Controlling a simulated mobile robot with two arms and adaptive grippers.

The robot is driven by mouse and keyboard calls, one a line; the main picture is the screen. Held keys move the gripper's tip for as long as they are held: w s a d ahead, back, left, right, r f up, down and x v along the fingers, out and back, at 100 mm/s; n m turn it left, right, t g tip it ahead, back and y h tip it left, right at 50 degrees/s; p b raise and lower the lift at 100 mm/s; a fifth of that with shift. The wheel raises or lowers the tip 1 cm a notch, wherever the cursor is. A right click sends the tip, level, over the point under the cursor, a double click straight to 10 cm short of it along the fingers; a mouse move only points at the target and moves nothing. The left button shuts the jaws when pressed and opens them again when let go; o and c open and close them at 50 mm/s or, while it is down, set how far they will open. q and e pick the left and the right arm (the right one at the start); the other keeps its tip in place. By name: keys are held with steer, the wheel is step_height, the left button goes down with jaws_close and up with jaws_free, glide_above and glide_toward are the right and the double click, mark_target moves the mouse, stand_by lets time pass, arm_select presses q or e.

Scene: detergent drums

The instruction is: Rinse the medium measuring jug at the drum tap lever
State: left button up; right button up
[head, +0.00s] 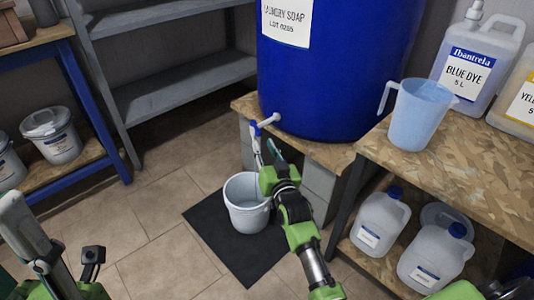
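A pale blue translucent measuring jug (417,116) stands upright on the wooden bench at the right, its handle to the left; no gripper is near it. It is the only jug I see. The big blue drum (335,75) has a small tap (264,123) with a blue part low on its left front. My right gripper (264,152) is just below the tap, over the bucket. Its fingers overlap the tap in the picture, and I cannot tell their opening or whether they touch it. Parts of my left arm show at lower left; its gripper is not visible.
A grey-white bucket (246,204) stands on a black mat (249,262) below the tap. A blue dye container (470,70) stands behind the jug on the bench (480,165). White canisters (379,222) sit on the shelf below. Metal shelves (180,97) stand at left.

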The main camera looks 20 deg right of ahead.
steer(key=shift+s+a, duration=0.15)
steer(key=shift+s, duration=1.35)
